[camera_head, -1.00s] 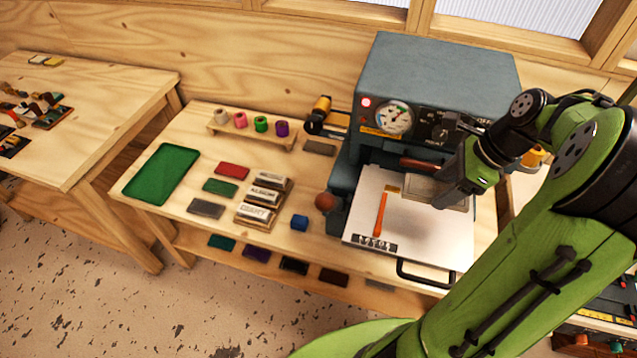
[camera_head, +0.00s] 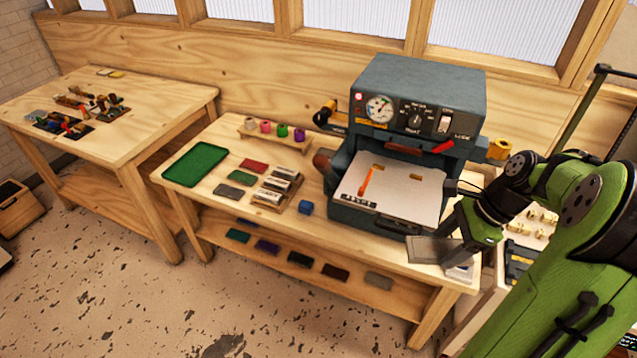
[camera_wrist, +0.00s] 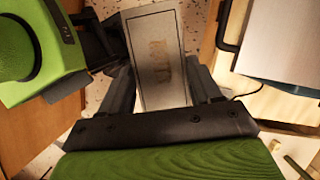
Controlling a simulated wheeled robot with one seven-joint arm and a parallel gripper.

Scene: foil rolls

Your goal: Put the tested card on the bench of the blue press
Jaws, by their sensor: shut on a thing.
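My gripper (camera_head: 455,243) is shut on a flat grey card (camera_head: 427,252) and holds it near the front right corner of the bench. In the wrist view the card (camera_wrist: 154,35) shows faint tan lettering and a thin dark border, between the two fingers (camera_wrist: 163,82). The blue-grey press (camera_head: 425,78) stands on the wooden bench (camera_head: 345,228). Its bed carries a white sheet (camera_head: 405,195) with an orange strip (camera_head: 366,182) on it. The card is apart from the sheet. I cannot tell whether it touches the bench top.
A green tray (camera_head: 195,164), several coloured cards, labelled blocks (camera_head: 277,187) and a blue cube (camera_head: 305,207) lie left of the press. A rack of foil rolls (camera_head: 275,137) stands behind them. More cards lie on the lower shelf. Bare wood shows in front of the cube.

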